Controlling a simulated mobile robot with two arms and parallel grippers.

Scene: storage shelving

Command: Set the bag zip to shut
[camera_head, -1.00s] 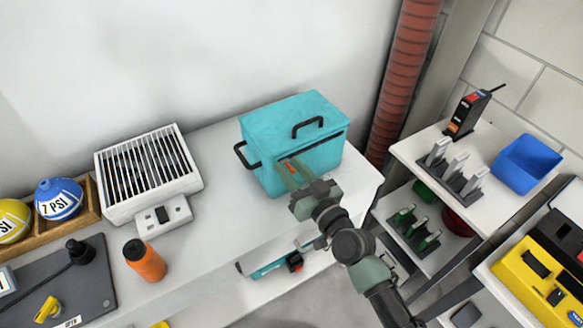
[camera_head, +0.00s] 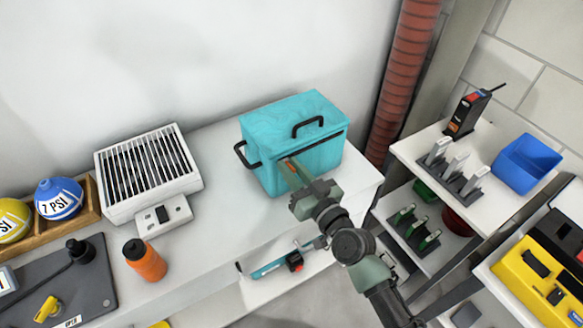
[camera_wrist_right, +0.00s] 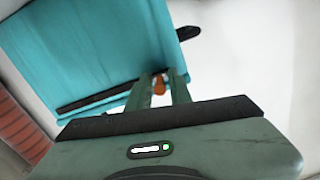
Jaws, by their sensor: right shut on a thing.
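The teal bag (camera_head: 300,150) stands on the white shelf top, with a black handle on its top and another on its left side. A dark zip line (camera_head: 328,139) runs along the upper front edge. My right gripper (camera_head: 287,163) is at the bag's front, shut on a small orange zip pull (camera_wrist_right: 159,85). In the right wrist view the bag (camera_wrist_right: 90,50) fills the upper left, and the fingers of my right gripper (camera_wrist_right: 160,80) close around the orange pull at the bag's edge. The pull is at the left part of the zip line. My left gripper is not in view.
A white vented heater (camera_head: 148,172) and an orange bottle (camera_head: 145,260) stand left of the bag. A red ribbed pipe (camera_head: 403,80) rises behind its right side. A side shelf at right holds a blue bin (camera_head: 527,163). The shelf top before the bag is mostly clear.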

